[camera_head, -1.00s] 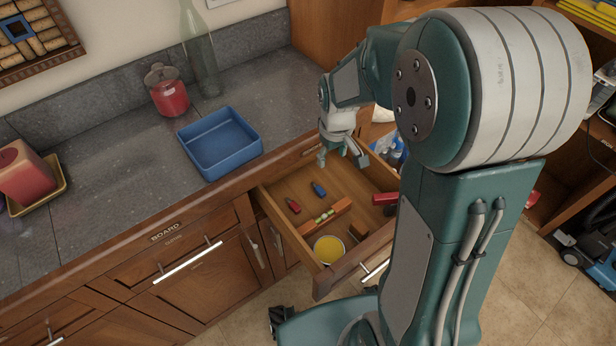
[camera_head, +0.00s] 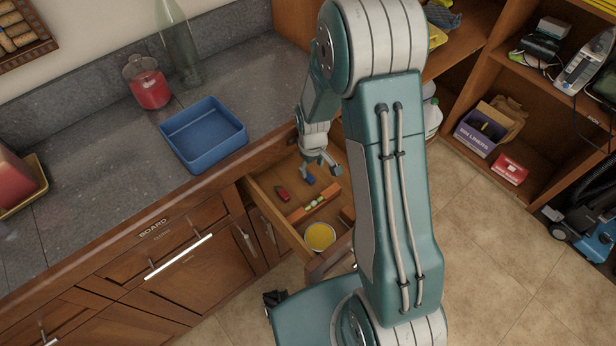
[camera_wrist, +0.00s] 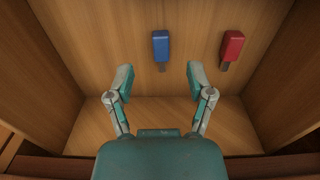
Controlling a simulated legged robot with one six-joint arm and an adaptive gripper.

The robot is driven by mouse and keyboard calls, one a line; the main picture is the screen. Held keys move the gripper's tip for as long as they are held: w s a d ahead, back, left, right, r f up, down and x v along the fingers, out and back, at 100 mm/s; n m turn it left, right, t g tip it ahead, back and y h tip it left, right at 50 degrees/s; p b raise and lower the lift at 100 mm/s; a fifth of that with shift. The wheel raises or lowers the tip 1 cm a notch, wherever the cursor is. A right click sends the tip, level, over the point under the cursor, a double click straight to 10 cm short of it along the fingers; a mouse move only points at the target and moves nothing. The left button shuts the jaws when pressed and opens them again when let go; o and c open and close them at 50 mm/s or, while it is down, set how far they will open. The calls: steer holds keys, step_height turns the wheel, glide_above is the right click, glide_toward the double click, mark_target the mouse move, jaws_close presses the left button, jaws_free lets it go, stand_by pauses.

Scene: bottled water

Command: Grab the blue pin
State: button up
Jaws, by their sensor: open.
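The blue pin (camera_wrist: 160,46) lies on the drawer floor, a small blue block with a short metal tip, in the wrist view. It also shows in the head view (camera_head: 310,180), close beside my gripper. My gripper (camera_wrist: 157,76) is open and empty, its two fingers apart. In the wrist view the pin lies beyond the fingertips, roughly in line with the gap between them. In the head view my gripper (camera_head: 319,172) hangs down into the open drawer (camera_head: 268,209).
A red pin (camera_wrist: 232,46) lies to the right of the blue one in the wrist view. A wooden divider (camera_head: 313,206) and a yellow round tin (camera_head: 320,237) are in the drawer. A blue tray (camera_head: 204,137) and red jar (camera_head: 149,88) stand on the counter.

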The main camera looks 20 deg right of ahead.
mark_target(312, 180)
step_height(312, 180, down, 6)
steer(key=shift+r, duration=0.1)
steer(key=shift+c, duration=0.3)
jaws_close()
